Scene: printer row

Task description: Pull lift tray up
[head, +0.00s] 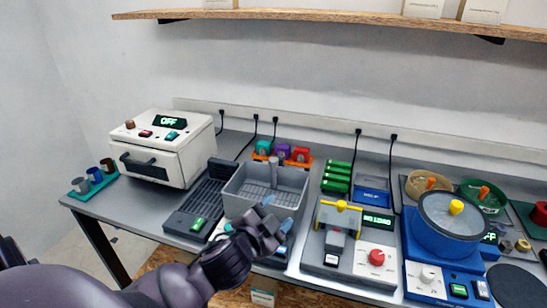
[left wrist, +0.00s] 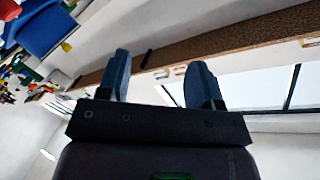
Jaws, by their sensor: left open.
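A grey open tub (head: 237,203) stands on the bench near the middle of the head view. Inside it lies a slotted grey tray (head: 257,190) with an upright grey handle post (head: 273,172), which looks like the lift tray. The tray sits low, below the tub's rim. My left gripper (head: 278,213) is in front of the tub and hides part of its front right side. In the left wrist view its two blue-grey fingers (left wrist: 161,80) are apart with nothing between them. My right gripper is not in view.
A white oven-like box (head: 160,150) reading OFF stands at left. Right of the tub are a press-like device with a yellow handle (head: 340,205) and a blue machine with a round lid (head: 450,225). Colored blocks (head: 283,152) sit behind the tub. A wooden shelf (head: 330,16) runs above.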

